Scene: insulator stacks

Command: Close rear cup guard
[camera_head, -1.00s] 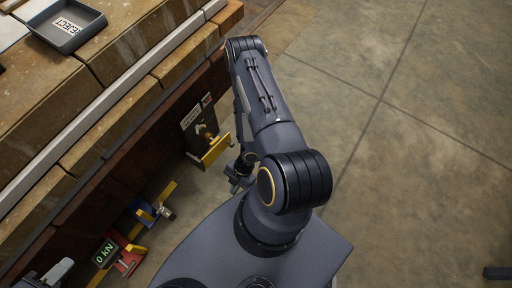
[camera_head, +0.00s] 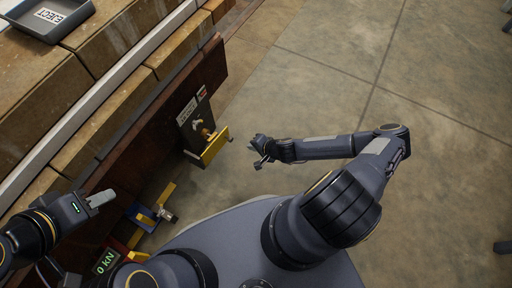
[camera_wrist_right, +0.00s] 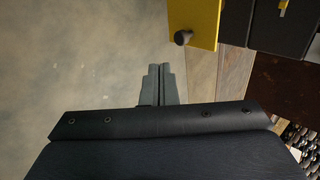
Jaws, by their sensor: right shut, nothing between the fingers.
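A yellow guard plate (camera_head: 214,147) with a small knob at its end stands out from a dark panel (camera_head: 188,122) on the bench's side. Brass-coloured parts show between plate and panel. In the right wrist view the yellow plate (camera_wrist_right: 193,18) and its dark knob (camera_wrist_right: 182,38) are at the top. My right gripper (camera_head: 257,160) is apart from the plate, to its right in the head view. Its fingers (camera_wrist_right: 160,80) are together and empty. My left gripper (camera_head: 102,198) is at the lower left, away from the plate; its finger gap is not clear.
A wooden bench (camera_head: 45,85) with a pale rail runs along the left. A grey REJECT tray (camera_head: 62,28) sits on it. Below are a blue-and-yellow fixture (camera_head: 150,214) and a green 0 kN display (camera_head: 105,262). The concrete floor at right is open.

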